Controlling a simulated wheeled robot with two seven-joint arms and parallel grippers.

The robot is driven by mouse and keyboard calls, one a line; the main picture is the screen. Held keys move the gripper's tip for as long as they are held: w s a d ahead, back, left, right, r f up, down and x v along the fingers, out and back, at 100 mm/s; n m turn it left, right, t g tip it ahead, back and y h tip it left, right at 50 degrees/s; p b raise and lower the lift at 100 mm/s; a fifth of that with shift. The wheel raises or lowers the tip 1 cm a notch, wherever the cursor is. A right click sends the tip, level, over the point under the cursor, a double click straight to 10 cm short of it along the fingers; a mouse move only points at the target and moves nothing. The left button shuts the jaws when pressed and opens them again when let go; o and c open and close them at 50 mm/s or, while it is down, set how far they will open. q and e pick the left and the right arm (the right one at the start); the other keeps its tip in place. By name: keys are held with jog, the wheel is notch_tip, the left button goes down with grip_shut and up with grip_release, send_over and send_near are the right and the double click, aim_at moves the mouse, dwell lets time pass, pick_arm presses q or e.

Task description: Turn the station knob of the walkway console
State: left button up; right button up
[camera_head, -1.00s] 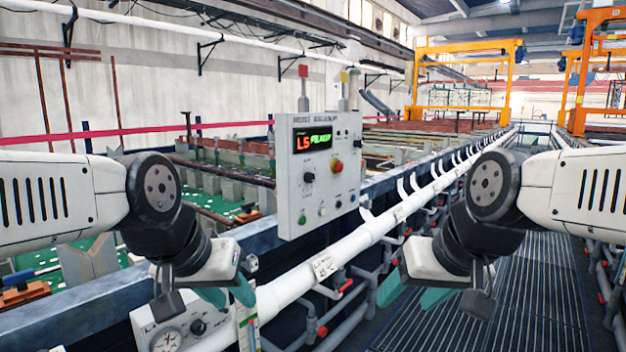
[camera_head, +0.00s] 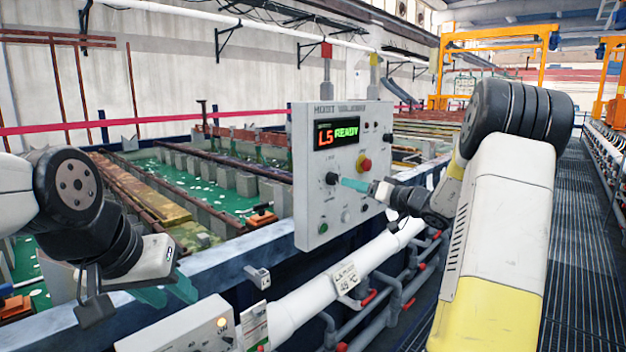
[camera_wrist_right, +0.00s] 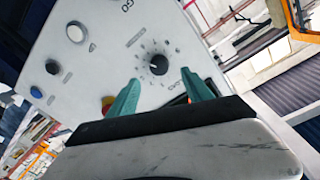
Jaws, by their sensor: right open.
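The walkway console (camera_head: 302,225) is a pale upright panel with a lit display (camera_head: 337,133) reading "L5 READY". Its black station knob (camera_head: 331,179) is at the left below the display. In the right wrist view the knob (camera_wrist_right: 158,65) has a white pointer and a dial of ticks. My right gripper (camera_head: 352,185) is open in front of the knob. In the wrist view its teal fingers (camera_wrist_right: 160,88) lie either side of the knob's line, with the knob just beyond the tips. My left gripper (camera_head: 168,292) is open and empty at the lower left, away from the console.
A green button (camera_head: 323,228) is low on the panel. A white pipe (camera_head: 300,309) and blue tank edge (camera_head: 222,269) run below. Tanks lie behind; a grated walkway (camera_head: 575,230) is clear at the right.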

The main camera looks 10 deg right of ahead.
aim_at(335, 180)
jog(key=x, duration=0.7)
jog(key=shift+w+a, duration=0.1)
jog(key=shift+w, duration=0.3)
jog(key=shift+c, duration=0.2)
grip_shut()
